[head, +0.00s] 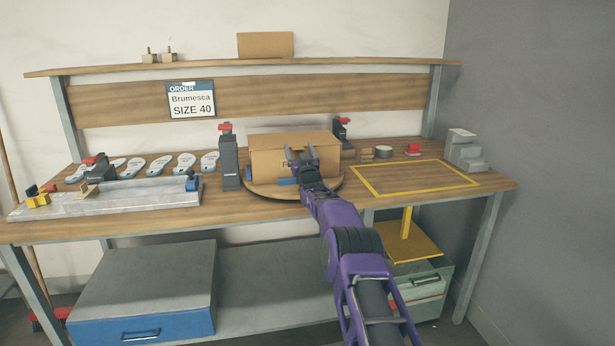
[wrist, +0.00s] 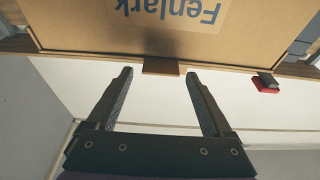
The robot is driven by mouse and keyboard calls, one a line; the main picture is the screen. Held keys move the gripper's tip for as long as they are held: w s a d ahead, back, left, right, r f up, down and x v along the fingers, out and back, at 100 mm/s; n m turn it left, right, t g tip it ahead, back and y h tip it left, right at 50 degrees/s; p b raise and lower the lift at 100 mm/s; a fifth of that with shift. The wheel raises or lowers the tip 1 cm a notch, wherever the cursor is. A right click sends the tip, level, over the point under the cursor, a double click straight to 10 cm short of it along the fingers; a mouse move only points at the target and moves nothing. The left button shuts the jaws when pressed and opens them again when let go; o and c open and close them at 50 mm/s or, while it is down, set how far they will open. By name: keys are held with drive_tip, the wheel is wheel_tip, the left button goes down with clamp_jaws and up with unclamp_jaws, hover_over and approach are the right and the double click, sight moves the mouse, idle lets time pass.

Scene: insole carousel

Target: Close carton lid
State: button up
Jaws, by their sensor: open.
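The brown carton (head: 268,165) stands on a round wooden turntable (head: 262,194) at the middle of the bench. Its top panel (head: 290,140) shows as a lighter strip above the front; I cannot tell if the lid lies flat or is raised. In the wrist view the carton front (wrist: 95,25) fills the top, with an upside-down "Fenlark" label. My gripper (head: 302,155) is in front of the carton, near its upper front edge. Its fingers (wrist: 160,73) are apart with nothing gripped. A small brown piece shows between and beyond the fingertips. My arm hides the carton's lower right front.
Dark posts with red tops stand left (head: 229,165) and behind right (head: 343,130) of the carton. Insoles (head: 158,165) lie in a row at left, behind a pale fixture plate (head: 130,195). A yellow-framed area (head: 415,178) at right is clear. A shelf (head: 350,67) runs above.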

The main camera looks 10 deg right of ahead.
drive_tip(key=v, duration=1.6)
drive_tip(key=shift+s, duration=0.3)
drive_tip(key=shift+f, duration=0.1)
